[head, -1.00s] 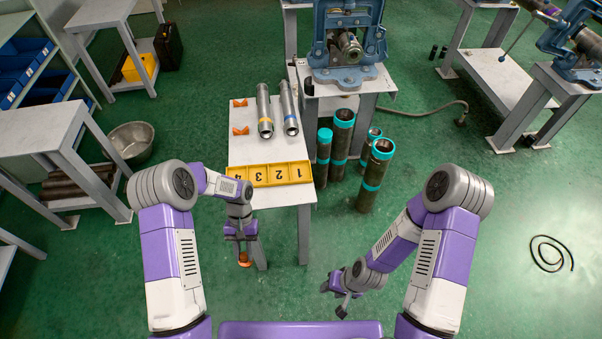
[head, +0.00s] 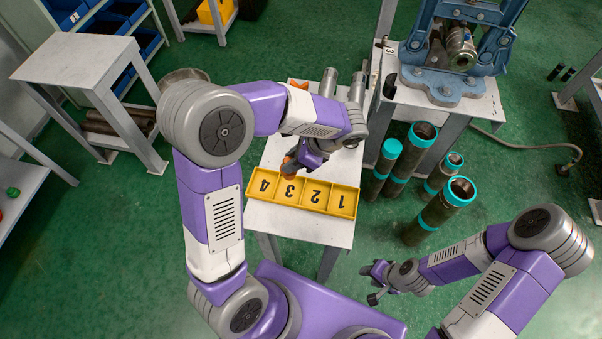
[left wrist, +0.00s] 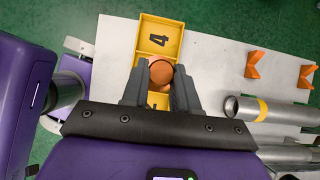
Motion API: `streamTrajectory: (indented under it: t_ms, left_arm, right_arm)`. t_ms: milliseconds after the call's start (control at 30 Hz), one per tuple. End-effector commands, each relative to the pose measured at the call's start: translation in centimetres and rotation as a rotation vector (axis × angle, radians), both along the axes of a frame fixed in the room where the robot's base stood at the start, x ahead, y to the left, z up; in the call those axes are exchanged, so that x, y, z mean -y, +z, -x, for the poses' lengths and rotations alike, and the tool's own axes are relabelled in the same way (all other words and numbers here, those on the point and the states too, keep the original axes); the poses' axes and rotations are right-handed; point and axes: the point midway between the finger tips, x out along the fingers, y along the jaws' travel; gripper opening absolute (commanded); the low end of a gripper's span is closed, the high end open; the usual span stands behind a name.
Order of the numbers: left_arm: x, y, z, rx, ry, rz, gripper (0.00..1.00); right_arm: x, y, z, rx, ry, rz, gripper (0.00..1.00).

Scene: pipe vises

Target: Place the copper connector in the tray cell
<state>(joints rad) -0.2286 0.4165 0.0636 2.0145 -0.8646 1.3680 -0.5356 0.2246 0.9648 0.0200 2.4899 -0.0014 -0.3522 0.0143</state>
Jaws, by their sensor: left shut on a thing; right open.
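The yellow tray (head: 331,198) lies along the near edge of the grey table, with cells marked 1 to 4. My left gripper (head: 290,168) is over the tray around cell 3 and is shut on the copper connector (head: 286,171). My right gripper (head: 375,282) is open and empty, low to the right of the table.
Steel pipes (left wrist: 262,110) and orange V-blocks (left wrist: 254,65) lie on the table behind the tray. A blue vise (head: 458,48) stands at the back right. Several dark pipes with teal ends (head: 447,207) stand on the floor right of the table.

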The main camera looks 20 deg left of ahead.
Motion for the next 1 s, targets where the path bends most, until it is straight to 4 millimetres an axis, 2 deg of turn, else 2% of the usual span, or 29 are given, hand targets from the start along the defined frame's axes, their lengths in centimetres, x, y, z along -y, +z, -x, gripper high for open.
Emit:
streamTrajectory:
  t_ms: [133, 300, 533, 700, 800, 967, 1000]
  left_arm:
    - [-0.1, -0.9, 0.1, -0.003, -0.031, -0.001, 0.00]
    - [-0.1, -3.9, 0.1, -0.004, -0.029, -0.001, 0.00]
    - [-0.1, -6.3, 0.1, -0.004, -0.027, 0.000, 0.00]
    - [-0.1, -9.3, 0.1, -0.005, -0.027, -0.001, 0.00]
    - [-0.1, -9.9, 0.1, -0.001, -0.025, 0.000, 0.00]
    - [-0.1, -9.7, 0.1, 0.000, -0.025, 0.001, 0.00]
    - [-0.1, -9.7, 0.1, -0.001, -0.025, 0.002, 0.33]
  right_arm:
    - [0.0, -0.7, 0.1, -0.001, 0.000, 0.000, 0.43]
    - [0.0, -1.9, 0.1, -0.002, 0.001, 0.000, 0.43]
    - [0.0, -2.7, 0.1, -0.001, 0.000, 0.000, 0.43]
    - [0.0, -3.9, 0.1, -0.001, 0.000, 0.000, 0.43]
    - [0.0, -4.1, 0.1, -0.001, 0.000, 0.000, 0.43]
    - [0.0, -3.9, 0.0, -0.001, 0.000, 0.000, 0.43]
    - [0.0, -3.9, 0.0, -0.001, 0.000, 0.000, 0.43]
